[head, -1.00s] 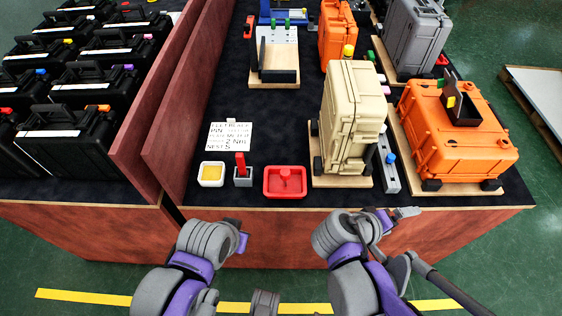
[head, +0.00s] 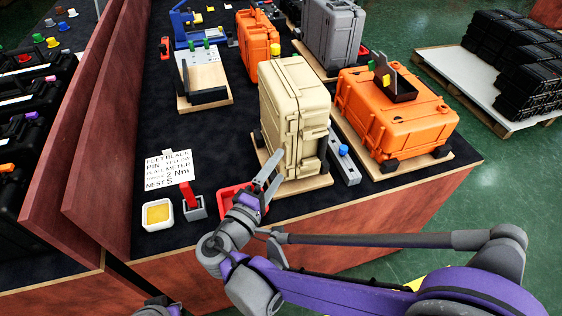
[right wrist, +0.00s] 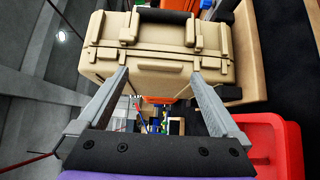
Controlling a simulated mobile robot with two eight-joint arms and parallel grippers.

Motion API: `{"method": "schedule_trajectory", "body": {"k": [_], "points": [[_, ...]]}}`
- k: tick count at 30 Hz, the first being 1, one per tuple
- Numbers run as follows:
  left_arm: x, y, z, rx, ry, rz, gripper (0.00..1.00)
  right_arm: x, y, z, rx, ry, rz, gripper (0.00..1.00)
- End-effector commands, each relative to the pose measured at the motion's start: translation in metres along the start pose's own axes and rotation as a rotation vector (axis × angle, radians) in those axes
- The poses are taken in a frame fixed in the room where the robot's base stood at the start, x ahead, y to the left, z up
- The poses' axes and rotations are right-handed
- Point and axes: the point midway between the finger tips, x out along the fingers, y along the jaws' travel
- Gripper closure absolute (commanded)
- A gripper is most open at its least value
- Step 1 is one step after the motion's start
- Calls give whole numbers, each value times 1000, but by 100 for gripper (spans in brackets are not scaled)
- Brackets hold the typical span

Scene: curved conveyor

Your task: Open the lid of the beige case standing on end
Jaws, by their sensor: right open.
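The beige case (head: 292,108) stands on end on a wooden board near the front edge of the table, its lid shut. Its latches, handle and seam show in the right wrist view (right wrist: 158,65). My right gripper (head: 272,172) is at the case's lower left front corner in the head view. In the right wrist view its two open fingers (right wrist: 160,95) point at the case, with nothing between them. I cannot tell whether a finger touches the case. Only a bit of my left arm shows at the bottom edge of the head view; its gripper is out of sight.
A red tray (head: 229,199) lies beside my right gripper, partly hidden by it. An orange case (head: 390,115) lies to the right, with a grey rail (head: 343,160) between. A yellow-filled dish (head: 158,214) and a printed card (head: 168,170) lie left. Dark table is clear behind the card.

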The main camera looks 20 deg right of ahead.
Motion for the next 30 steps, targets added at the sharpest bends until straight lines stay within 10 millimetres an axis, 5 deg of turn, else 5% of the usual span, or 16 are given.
{"method": "schedule_trajectory", "body": {"k": [6,18,30], "points": [[3,0,1,0,-1,0,100,29,0,0,0,-1,0,0],[4,0,1,0,-1,0,100,35,0,0,1,1,-1,2],[4,0,1,0,-1,0,100,35,0,0,0,1,-1,74]]}}
